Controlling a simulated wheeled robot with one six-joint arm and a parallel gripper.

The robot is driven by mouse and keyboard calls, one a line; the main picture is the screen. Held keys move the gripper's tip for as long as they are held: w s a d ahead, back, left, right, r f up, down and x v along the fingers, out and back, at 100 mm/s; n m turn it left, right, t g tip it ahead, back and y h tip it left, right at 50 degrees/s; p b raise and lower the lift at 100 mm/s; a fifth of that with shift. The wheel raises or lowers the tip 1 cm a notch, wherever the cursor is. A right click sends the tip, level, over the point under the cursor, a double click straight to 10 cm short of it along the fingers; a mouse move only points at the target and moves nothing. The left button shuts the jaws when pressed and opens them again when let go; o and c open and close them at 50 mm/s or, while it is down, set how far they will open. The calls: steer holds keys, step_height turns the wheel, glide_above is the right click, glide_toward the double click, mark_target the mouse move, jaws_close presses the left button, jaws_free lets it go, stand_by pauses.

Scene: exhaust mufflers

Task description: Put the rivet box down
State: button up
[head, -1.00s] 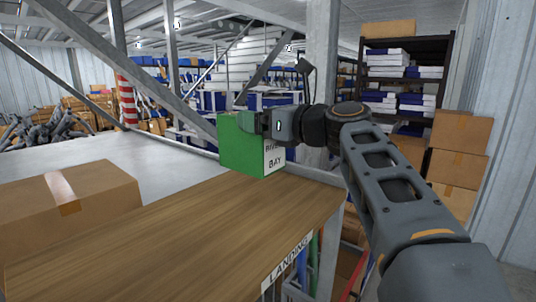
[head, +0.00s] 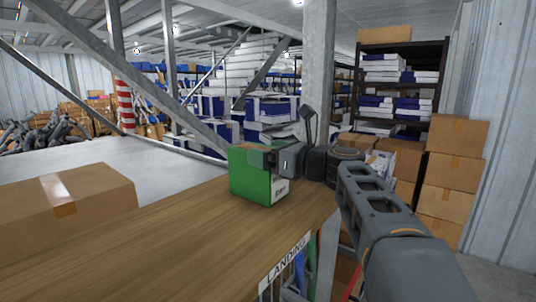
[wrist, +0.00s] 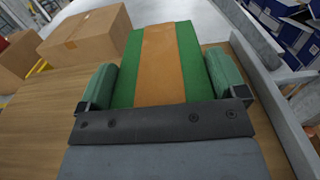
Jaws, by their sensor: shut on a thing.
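The rivet box is a green box (head: 250,182) with a white label on its right face, at the far right end of the wooden shelf top (head: 170,235) in the head view. My gripper (head: 268,155) is shut on its upper part. In the wrist view the green box (wrist: 122,70) has a brown strip along its middle, and the green finger pads of my gripper (wrist: 160,88) press on both sides. The box looks upright. Its bottom is at or just above the wood; I cannot tell whether it touches.
A "LANDING" sign (head: 287,257) hangs on the front edge. A steel post (head: 318,90) rises behind my gripper. The wood left of the green box is clear.

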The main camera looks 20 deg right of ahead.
steer(key=o, duration=1.4)
steer(key=shift+o, duration=0.2)
steer(key=shift+r, duration=0.1)
steer(key=b+v, duration=0.2)
steer(key=v, duration=1)
